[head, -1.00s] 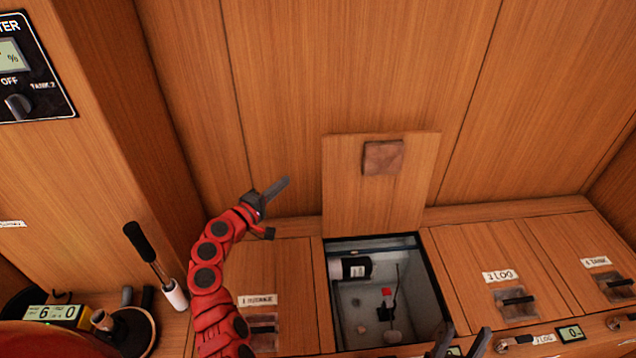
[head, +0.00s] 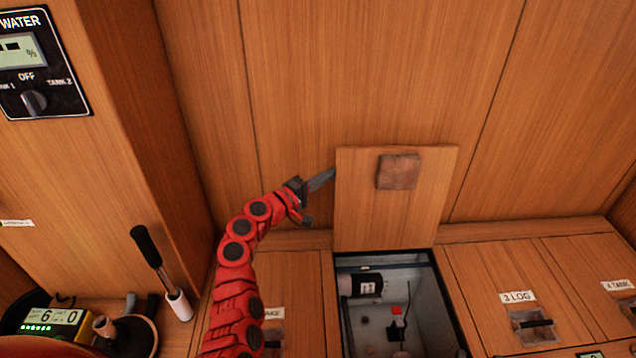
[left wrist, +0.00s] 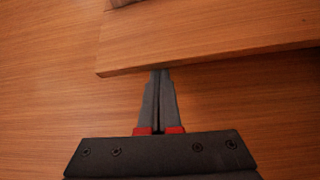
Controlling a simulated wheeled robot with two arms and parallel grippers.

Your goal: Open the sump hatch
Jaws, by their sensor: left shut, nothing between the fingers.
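The sump hatch lid (head: 395,220) stands raised, about upright, behind its opening, with a brown square patch (head: 399,171) near its top. The sump (head: 420,325) below is open and shows a black cylinder with a white label and a small red-topped part. My left gripper (head: 333,173) is shut and empty, its tips at the lid's upper left edge. In the left wrist view the shut fingers (left wrist: 160,75) reach the edge of the lid (left wrist: 210,55); whether they touch it I cannot tell. My right gripper is out of the head view.
Closed hatches labelled 3 LOG (head: 517,297) and 4 TANK (head: 619,285) lie to the right. A black-handled lever (head: 147,246) rises at the left, near a yellow-green display (head: 54,322). A water panel (head: 40,65) hangs on the left wall.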

